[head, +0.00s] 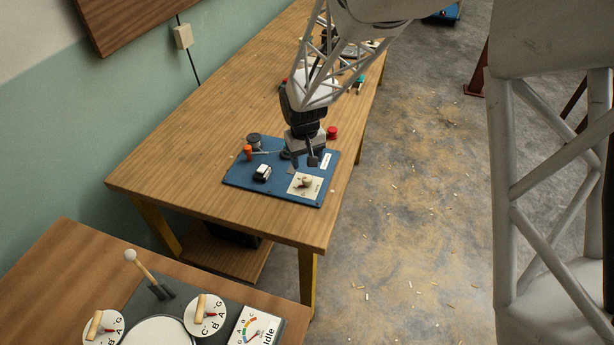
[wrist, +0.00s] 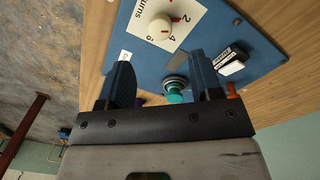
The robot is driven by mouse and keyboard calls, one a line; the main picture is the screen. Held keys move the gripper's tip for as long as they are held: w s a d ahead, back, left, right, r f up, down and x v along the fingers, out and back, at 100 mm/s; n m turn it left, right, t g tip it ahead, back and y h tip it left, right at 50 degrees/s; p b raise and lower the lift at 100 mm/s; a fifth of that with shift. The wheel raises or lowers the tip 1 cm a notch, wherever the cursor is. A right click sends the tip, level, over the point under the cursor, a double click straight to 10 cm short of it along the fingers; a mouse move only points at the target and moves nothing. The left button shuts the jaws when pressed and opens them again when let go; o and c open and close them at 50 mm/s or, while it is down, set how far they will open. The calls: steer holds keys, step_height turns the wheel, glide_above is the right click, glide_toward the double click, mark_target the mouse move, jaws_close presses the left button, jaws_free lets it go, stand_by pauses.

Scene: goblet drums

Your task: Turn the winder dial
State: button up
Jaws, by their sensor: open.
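A dial with a cream knob (head: 305,182) sits on a white numbered plate at the front right of a blue board (head: 240,177). My gripper (head: 301,162) hangs over the board just behind the dial, jaws open and empty. In the wrist view the dial lies beyond the two blue fingertips (wrist: 157,62), apart from them. A teal-topped round part (wrist: 175,88) shows between the fingers; whether they touch it cannot be told.
A black-and-white block (head: 262,173), an orange-topped part (head: 248,151), a grey spool (head: 254,140) and a red button (head: 332,132) stand around my gripper. The wooden table (head: 165,165) is bare left of the board. A nearer table holds lettered dials (head: 205,314) and a mallet (head: 145,271).

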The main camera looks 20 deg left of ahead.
mark_target(307, 178)
steer(key=shift+f, duration=0.1)
steer(key=shift+d+f, duration=0.15)
steer(key=shift+f, duration=3.65)
steer(key=shift+w, duration=0.1)
steer(key=c, duration=0.9)
